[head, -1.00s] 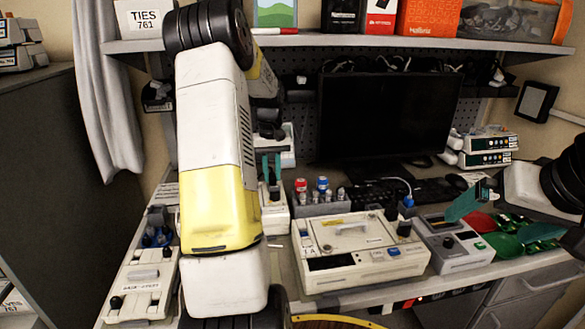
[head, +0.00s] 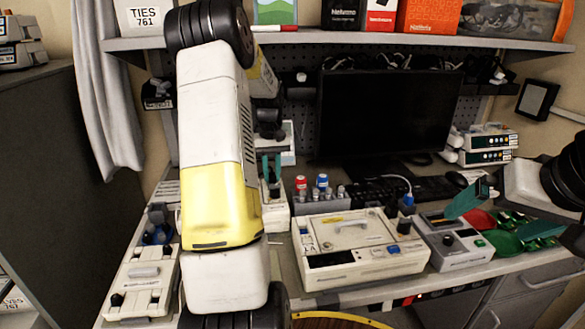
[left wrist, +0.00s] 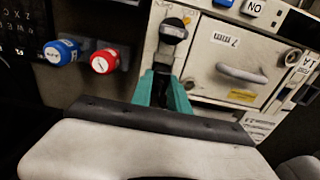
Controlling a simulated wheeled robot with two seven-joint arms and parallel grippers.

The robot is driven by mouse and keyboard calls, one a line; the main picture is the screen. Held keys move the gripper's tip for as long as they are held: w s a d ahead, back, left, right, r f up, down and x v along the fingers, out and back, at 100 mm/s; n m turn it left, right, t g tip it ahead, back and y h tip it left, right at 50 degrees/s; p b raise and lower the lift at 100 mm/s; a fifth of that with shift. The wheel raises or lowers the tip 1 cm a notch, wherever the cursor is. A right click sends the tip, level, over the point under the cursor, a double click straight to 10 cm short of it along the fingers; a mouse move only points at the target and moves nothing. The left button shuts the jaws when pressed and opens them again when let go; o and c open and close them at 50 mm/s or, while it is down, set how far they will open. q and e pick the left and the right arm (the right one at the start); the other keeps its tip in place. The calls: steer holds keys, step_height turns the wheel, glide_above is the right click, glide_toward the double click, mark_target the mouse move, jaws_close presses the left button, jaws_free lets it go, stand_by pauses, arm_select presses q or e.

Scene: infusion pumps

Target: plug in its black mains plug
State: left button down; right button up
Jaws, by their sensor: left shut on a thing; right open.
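My left gripper (head: 271,176) has teal fingers and points down behind my own left arm. In the left wrist view its fingers (left wrist: 164,76) are close together, with dark material between them at the tips. My arm hides most of this pump in the head view. How far the plug is seated cannot be told. My right gripper (head: 463,204) is at the right, above the bench, its teal finger apart from other things; it is open and holds nothing visible.
A second white pump (head: 330,268) stands at the bench front. A grey unit (head: 452,252) is to its right. A rack (head: 322,204) with red and blue caps is beside my left gripper. A monitor (head: 385,115) and a loaded shelf (head: 350,40) are behind.

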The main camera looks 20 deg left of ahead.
arm_select(q)
steer(key=c, duration=1.2)
jaws_free()
steer(key=shift+r, duration=3.45)
